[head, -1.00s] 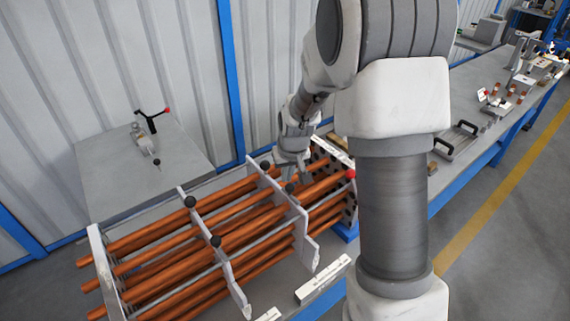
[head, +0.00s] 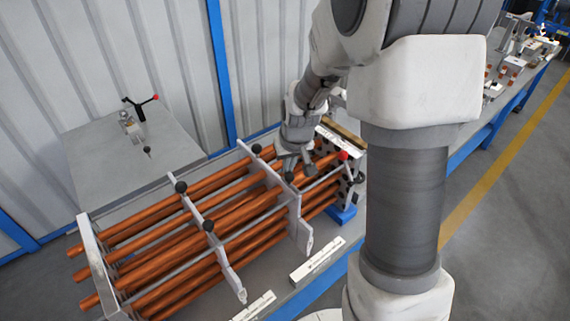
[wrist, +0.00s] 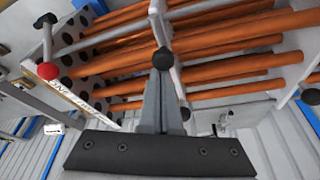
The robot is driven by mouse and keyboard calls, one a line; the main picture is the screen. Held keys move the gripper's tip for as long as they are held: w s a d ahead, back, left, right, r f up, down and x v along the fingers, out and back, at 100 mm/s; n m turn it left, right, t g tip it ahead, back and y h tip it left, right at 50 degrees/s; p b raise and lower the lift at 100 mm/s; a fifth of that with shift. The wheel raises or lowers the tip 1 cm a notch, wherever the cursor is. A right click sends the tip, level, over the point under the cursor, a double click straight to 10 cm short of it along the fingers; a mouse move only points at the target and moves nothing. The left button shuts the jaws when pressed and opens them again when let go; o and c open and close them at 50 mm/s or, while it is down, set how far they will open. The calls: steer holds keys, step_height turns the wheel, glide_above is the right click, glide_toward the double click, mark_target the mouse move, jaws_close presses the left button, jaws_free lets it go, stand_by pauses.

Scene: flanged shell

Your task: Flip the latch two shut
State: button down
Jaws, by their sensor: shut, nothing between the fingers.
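The shell holds orange tubes (head: 225,220) running through pale upright plates. Black ball knobs sit on these plates, one of them (head: 289,177) close to my gripper, and a red ball knob (head: 343,155) is at the right end. I cannot tell which knob belongs to latch two. My gripper (head: 307,168) is over the right part of the tubes, left of the red knob. In the wrist view my shut fingers (wrist: 165,72) point at a black knob (wrist: 163,60), which overlaps their tips; I cannot tell whether they touch. The red knob also shows there, at left (wrist: 47,71).
A perforated end plate (wrist: 85,75) with a lettered strip is at the tubes' right end. A grey table (head: 115,165) with a black-and-red-handled clamp (head: 140,105) stands behind left. Pale labelled blocks (head: 317,260) lie in front. A long bench runs back right.

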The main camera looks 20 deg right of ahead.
steer(key=shift+s, duration=0.1)
steer(key=v, duration=1.7)
steer(key=shift+r+b, duration=0.2)
steer(key=shift+b, duration=0.2)
steer(key=shift+s, duration=0.15)
steer(key=s+a+t, duration=0.1)
steer(key=s, duration=0.7)
steer(key=s+a, duration=0.2)
steer(key=s, duration=0.7)
steer(key=shift+a+r+t+b, duration=0.25)
steer(key=shift+t+b, duration=0.15)
steer(key=shift+b, duration=0.05)
steer(key=shift+s, duration=0.15)
